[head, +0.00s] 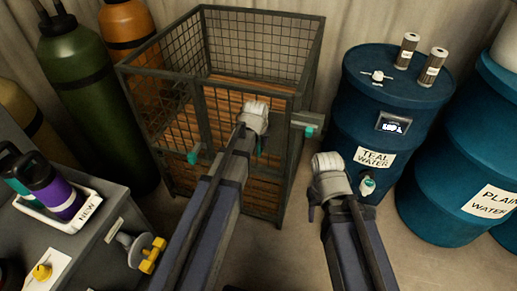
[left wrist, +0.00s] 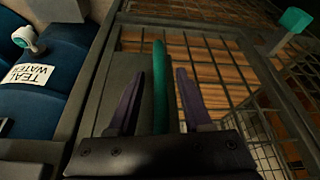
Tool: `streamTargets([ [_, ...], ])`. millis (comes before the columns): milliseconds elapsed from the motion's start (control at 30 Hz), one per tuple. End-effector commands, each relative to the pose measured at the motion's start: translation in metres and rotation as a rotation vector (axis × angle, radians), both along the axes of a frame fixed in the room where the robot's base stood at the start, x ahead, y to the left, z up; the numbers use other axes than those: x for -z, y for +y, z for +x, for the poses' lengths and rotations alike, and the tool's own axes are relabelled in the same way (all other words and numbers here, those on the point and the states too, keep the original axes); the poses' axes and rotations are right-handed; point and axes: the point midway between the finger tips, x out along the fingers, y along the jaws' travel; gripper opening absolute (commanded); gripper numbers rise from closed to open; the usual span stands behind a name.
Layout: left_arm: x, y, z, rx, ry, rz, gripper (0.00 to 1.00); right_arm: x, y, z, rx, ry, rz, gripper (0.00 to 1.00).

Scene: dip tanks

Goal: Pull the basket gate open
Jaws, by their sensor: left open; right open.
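The wire basket (head: 264,12) is a tall grey-framed cage with wooden slats inside. Its front gate (head: 220,103) appears to be in line with the frame, partly covered by my left arm. A teal upright handle (left wrist: 160,85) stands between the two fingers of my left gripper (left wrist: 158,100), which is open; no firm contact shows. In the head view part of a teal piece (head: 259,146) shows beside my left gripper (head: 254,122), whose fingertips are hidden. My right gripper (head: 328,180) is open and empty, right of the basket, with its fingers mostly hidden.
Teal end pieces sit at the basket's left front (head: 194,154) and right side (head: 309,131). A teal water barrel (head: 353,108) stands close on the right, a plain water barrel (head: 470,165) beyond it. Gas cylinders (head: 88,85) stand left. A grey counter (head: 100,215) is front left.

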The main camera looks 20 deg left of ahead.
Motion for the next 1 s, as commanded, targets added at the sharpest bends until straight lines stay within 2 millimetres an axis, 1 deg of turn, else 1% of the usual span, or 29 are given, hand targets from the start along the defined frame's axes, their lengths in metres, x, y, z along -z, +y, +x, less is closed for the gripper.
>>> streamTargets([
  [33, 0.0117, 0.0005, 0.0036, 0.0, 0.0, 0.0, 0.5, 0.0117, 0.0, 0.0, 0.0, 0.0, 0.0, 0.5],
  [133, 0.0179, 0.001, 0.0066, 0.0, 0.0, 0.0, 0.5, 0.0179, 0.0, 0.0, 0.0, 0.0, 0.0, 0.5],
  [467, 0.0182, 0.0014, 0.0075, 0.0, 0.0, 0.0, 0.5, 0.0182, 0.0, 0.0, 0.0, 0.0, 0.0, 0.5],
  [900, 0.0183, 0.0013, 0.0075, 0.0, 0.0, 0.0, 0.0, 0.0183, 0.0001, 0.0, 0.0, 0.0, 0.0, 0.5],
  [1000, 0.0183, 0.0013, 0.0075, 0.0, 0.0, 0.0, 0.0, 0.0183, 0.0001, 0.0, 0.0, 0.0, 0.0, 0.5],
])
